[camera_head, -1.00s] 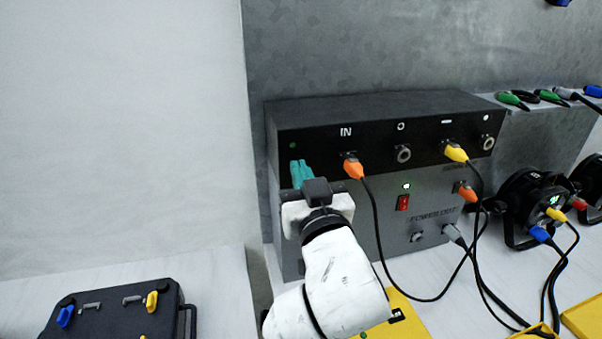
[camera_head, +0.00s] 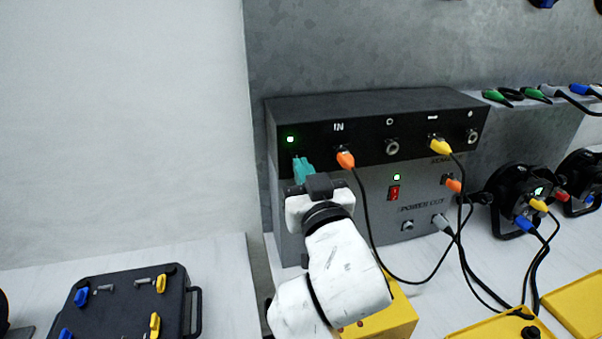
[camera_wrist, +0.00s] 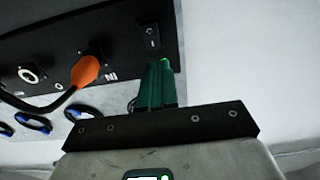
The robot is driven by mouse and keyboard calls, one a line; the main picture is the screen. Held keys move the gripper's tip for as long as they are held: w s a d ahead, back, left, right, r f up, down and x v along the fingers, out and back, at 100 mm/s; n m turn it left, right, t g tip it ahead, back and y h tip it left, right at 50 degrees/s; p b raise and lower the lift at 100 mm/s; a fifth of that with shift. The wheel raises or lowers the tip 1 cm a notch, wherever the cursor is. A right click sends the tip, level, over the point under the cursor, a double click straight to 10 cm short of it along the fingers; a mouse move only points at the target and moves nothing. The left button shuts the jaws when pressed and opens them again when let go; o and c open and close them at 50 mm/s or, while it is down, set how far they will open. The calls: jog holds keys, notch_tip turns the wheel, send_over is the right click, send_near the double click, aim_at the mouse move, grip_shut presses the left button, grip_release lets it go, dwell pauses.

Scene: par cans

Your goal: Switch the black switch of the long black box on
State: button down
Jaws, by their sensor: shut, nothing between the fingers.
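The long black box (camera_head: 365,126) lies on top of a grey box against the wall. A small green light (camera_head: 290,139) glows at the left end of its front. The black switch (camera_wrist: 152,36) shows in the wrist view near the end of the box's face, just beyond my fingertips; in the head view my gripper hides it. My gripper (camera_head: 302,168) has teal fingers, shut and empty, at the box's left front, below the green light. In the wrist view the fingers (camera_wrist: 158,80) point at the face close to the switch; whether they touch it I cannot tell.
An orange plug (camera_head: 345,160) and a yellow plug (camera_head: 440,147) with black cables sit in the box's front. The grey box (camera_head: 425,195) has a lit red switch (camera_head: 394,193). A black case (camera_head: 120,310) lies at lower left, a yellow box (camera_head: 390,318) below my arm.

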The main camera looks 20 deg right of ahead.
jog(key=s+a+r+b, duration=0.1)
jog(key=s, duration=0.9)
jog(key=shift+a+r, duration=0.25)
jog(key=shift+r, duration=0.05)
